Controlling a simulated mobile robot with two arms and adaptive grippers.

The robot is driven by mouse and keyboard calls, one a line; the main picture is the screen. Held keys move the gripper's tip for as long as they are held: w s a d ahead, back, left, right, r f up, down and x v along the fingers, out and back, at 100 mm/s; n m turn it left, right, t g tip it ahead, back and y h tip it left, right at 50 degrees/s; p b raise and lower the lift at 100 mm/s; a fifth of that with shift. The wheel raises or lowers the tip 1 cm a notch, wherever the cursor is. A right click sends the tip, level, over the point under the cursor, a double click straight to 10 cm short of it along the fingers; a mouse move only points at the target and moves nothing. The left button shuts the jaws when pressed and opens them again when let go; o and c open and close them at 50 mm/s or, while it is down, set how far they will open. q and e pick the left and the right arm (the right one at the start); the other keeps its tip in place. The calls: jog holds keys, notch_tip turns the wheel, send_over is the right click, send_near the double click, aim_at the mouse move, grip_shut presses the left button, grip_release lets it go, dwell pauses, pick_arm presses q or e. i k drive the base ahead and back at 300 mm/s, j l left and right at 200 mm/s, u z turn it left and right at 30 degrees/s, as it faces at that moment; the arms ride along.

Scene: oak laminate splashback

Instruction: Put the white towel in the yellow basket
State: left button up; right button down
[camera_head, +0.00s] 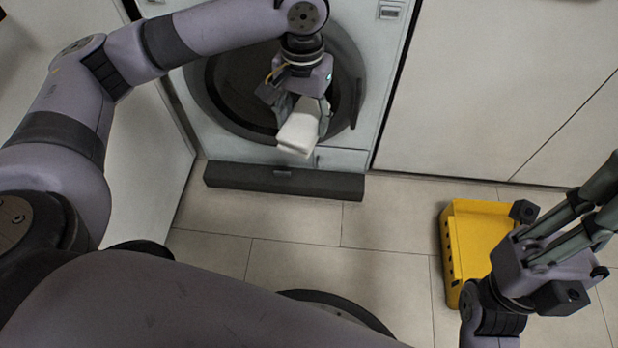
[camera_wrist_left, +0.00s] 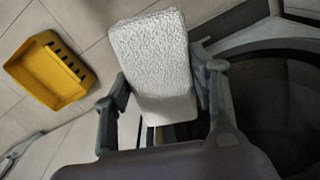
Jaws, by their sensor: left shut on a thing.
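The white towel (camera_head: 299,127) is a folded, thick block held in front of the washing machine's round opening. My left gripper (camera_head: 303,108) is shut on it, one finger on each side, and the towel hangs clear of the floor. In the left wrist view the towel (camera_wrist_left: 153,62) shows its rough, fluffy surface between the fingers. The yellow basket (camera_head: 450,250) stands on the floor at the right, and looks empty in the left wrist view (camera_wrist_left: 40,75). My right gripper (camera_head: 596,212) is above the basket and hides part of it; its fingertips run towards the picture's edge.
The washing machine's dark round opening (camera_head: 225,95) is behind my left gripper, with a dark plinth (camera_head: 285,182) at its foot. White cabinet fronts (camera_head: 480,90) stand to its right. Bare tiled floor (camera_head: 385,225) lies between the machine and the basket.

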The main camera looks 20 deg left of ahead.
aim_at(485, 258)
jog(key=k+l, duration=0.35)
jog(key=k, duration=0.2)
jog(key=k+l, duration=0.3)
jog(key=k, duration=0.25)
jog(key=k+l, duration=0.35)
jog(key=k, duration=0.2)
